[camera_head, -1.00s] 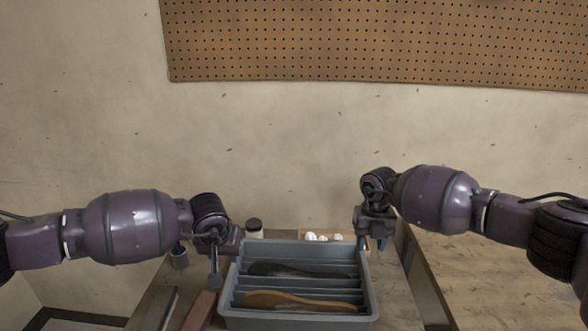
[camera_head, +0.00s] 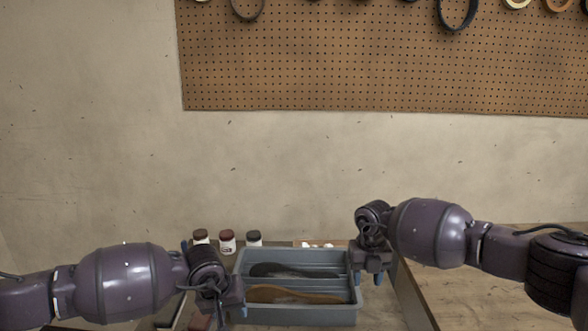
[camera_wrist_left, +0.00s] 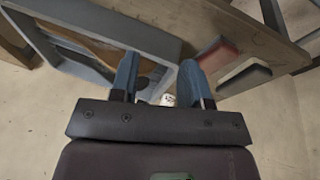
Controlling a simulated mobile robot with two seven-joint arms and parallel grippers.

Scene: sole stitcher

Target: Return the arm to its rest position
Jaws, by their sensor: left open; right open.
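My left gripper (camera_head: 217,312) hangs at the front left of the grey tray in the head view. In the left wrist view its two blue fingers (camera_wrist_left: 158,82) are apart with nothing held between them. My right gripper (camera_head: 369,277) hangs beside the tray's right end, its blue fingertips pointing down, with nothing seen in it. The grey tray (camera_head: 290,315) stands on the bench and holds a brown sole (camera_head: 295,294) and a dark sole (camera_head: 285,270) in separate slots. The tray also shows in the left wrist view (camera_wrist_left: 120,28).
Several jars (camera_head: 227,242) stand behind the tray to the left. A low wooden box with white items (camera_head: 315,244) is behind it. A reddish block (camera_wrist_left: 216,57) and a dark block (camera_wrist_left: 243,79) lie on the bench. A pegboard (camera_head: 380,65) with hanging rings covers the wall.

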